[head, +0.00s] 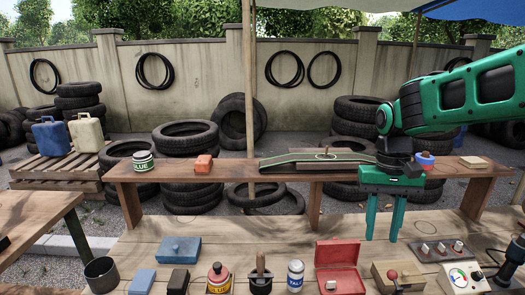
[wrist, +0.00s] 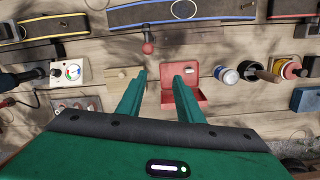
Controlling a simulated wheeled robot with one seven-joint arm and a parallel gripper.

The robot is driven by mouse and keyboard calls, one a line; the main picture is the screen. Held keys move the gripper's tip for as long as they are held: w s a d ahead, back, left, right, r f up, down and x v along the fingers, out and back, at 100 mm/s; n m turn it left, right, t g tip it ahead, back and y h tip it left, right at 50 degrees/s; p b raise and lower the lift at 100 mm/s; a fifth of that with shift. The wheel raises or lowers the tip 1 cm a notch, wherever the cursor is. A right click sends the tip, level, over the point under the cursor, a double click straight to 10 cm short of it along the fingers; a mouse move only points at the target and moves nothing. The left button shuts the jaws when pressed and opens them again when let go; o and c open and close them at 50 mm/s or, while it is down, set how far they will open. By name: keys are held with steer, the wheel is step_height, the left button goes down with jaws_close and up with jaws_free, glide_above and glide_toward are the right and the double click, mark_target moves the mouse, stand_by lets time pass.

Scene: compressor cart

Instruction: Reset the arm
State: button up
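My green gripper (head: 384,222) points down in the head view, in front of the raised wooden shelf's right part and above the workbench. Its two fingers are spread apart with nothing between them. In the wrist view my gripper (wrist: 160,75) also shows its two fingers apart and empty. An open red box (head: 341,268) with a small pale block in it lies on the bench; it also shows beside the right finger in the wrist view (wrist: 198,97). A wooden box with a red-knobbed lever (head: 398,275) stands to its right.
Bare bench lies left of my gripper.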

steer(key=s+d+f+m, duration=0.2)
steer(key=s+d, duration=0.4)
steer(key=s, duration=0.4)
steer(key=s+d+f+m+t, duration=0.1)
steer(key=s+d+f, duration=0.1)
steer(key=s+d, duration=0.4)
steer(key=s, duration=0.4)
steer(key=shift+s+d+f+m+t, duration=0.15)
steer(key=shift+m+t, duration=0.15)
steer(key=shift+m, duration=0.1)
steer(key=shift+w+f, duration=0.25)
steer(key=shift+w, duration=0.35)
